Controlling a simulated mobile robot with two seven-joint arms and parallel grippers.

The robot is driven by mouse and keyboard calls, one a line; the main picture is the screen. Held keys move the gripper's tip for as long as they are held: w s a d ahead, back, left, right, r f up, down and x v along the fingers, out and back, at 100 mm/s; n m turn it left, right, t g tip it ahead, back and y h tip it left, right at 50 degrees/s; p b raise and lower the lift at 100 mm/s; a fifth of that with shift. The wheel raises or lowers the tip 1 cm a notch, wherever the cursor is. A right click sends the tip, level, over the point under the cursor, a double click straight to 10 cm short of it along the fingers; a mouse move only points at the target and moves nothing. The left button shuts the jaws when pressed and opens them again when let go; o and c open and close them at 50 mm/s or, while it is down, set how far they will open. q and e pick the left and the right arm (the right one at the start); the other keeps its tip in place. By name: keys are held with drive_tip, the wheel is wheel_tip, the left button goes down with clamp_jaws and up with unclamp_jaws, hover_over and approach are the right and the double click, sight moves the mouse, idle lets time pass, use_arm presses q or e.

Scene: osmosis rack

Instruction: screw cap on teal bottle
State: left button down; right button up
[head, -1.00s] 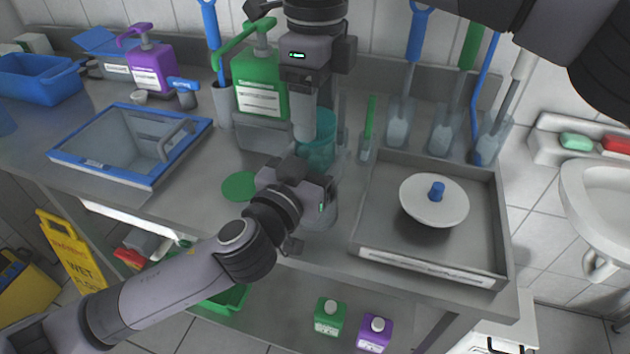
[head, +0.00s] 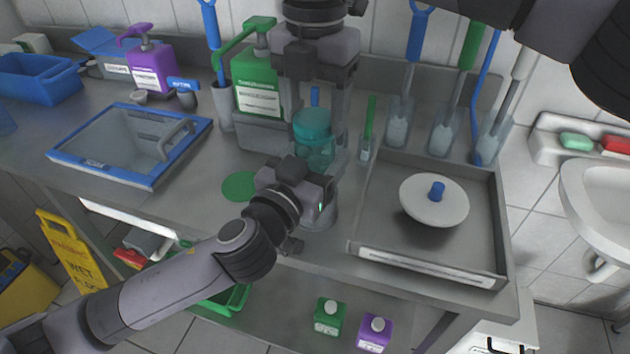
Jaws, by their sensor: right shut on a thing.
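The teal bottle (head: 321,156) stands upright near the front edge of the counter, partly hidden by my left gripper. The teal cap (head: 312,122) sits at the bottle's top; I cannot tell how the threads sit. My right gripper (head: 314,122) comes down from above, with one finger on each side of the cap, shut on it. My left gripper (head: 318,195) is at the bottle's lower side. Its fingertips are hidden, so I cannot tell whether it grips the bottle.
A green pump bottle (head: 258,88) stands just behind to the left. A green disc (head: 240,186) lies left of the bottle. A metal tray (head: 385,225) with a white lid (head: 434,201) is on the right. Brushes in clear holders (head: 398,125) line the back.

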drive_tip(key=m, duration=0.3)
drive_tip(key=shift+m, duration=0.3)
drive_tip(key=o, duration=1.2)
drive_tip(key=shift+r, duration=2.25)
drive_tip(key=shift+c, duration=0.4)
